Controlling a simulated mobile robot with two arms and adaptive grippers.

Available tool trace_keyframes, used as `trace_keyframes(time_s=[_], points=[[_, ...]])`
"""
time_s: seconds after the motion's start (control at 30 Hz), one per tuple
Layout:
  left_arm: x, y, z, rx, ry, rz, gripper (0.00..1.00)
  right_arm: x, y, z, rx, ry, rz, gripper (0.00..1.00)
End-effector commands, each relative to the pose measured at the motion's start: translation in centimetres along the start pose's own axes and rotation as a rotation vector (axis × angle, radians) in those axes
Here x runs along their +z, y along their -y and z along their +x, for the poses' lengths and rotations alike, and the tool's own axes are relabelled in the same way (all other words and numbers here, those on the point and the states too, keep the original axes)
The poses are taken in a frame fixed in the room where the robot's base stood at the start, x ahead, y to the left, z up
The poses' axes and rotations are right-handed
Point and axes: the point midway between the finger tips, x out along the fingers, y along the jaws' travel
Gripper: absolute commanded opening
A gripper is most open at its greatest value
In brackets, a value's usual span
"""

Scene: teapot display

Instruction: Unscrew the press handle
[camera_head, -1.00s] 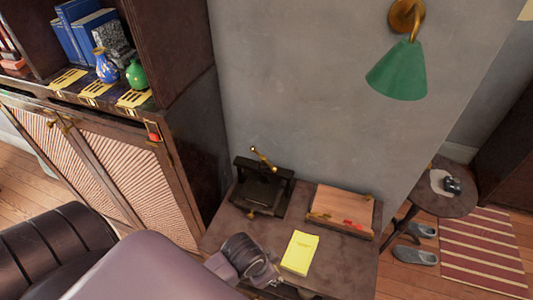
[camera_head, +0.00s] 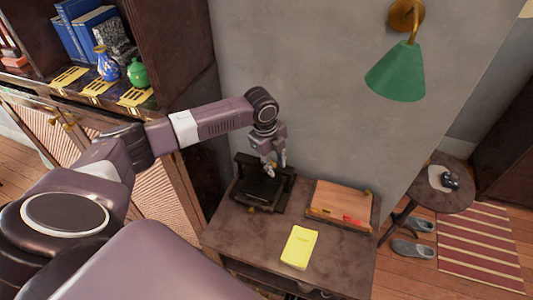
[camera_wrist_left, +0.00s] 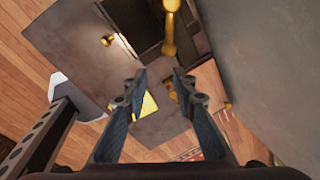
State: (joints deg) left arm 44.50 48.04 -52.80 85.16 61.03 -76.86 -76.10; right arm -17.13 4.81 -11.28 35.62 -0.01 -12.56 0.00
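The small dark press (camera_head: 262,190) stands at the back left of the side table. Its brass handle (camera_wrist_left: 168,38) shows upright at the top of the left wrist view, slightly right of centre. In the head view my gripper hides the handle. My left gripper (camera_head: 275,167) points down over the press from above. In the left wrist view my left gripper (camera_wrist_left: 162,78) has its two fingers spread apart with nothing between them. The handle appears beyond the fingertips; I cannot tell whether they touch. My right gripper is not clearly visible.
The side table (camera_head: 250,238) also bears a wooden box (camera_head: 340,201) and a yellow booklet (camera_head: 299,247). The grey wall (camera_head: 310,70) rises close behind. A dark cabinet (camera_head: 185,50) stands left, and a green lamp (camera_head: 397,72) hangs upper right.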

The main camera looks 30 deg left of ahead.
Motion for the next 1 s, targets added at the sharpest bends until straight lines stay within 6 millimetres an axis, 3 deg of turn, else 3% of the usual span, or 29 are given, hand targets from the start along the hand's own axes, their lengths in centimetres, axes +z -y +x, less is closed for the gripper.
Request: trace_keyframes(time_s=[0.03,0.1,0.3,0.7,1.0], points=[[2.2,0.7,-1.7,-0.004,0.016,0.015,0.25,0.0,0.0,-0.1,0.000,0.001,-0.001,0.27],[4.2,1.2,-3.1,-0.005,0.022,0.037,0.25,0.0,0.1,-0.2,-0.001,0.001,-0.001,0.27],[6.5,1.7,-4.8,-0.006,0.023,0.063,0.25,0.1,0.3,-0.4,-0.004,0.003,-0.003,0.27],[6.6,1.8,0.8,-0.005,0.023,0.064,0.25,-0.1,0.8,-2.4,-0.009,0.003,-0.001,0.27],[6.7,1.8,2.7,-0.008,0.024,0.065,0.25,-0.1,0.7,-2.8,-0.009,0.003,-0.001,0.27]])
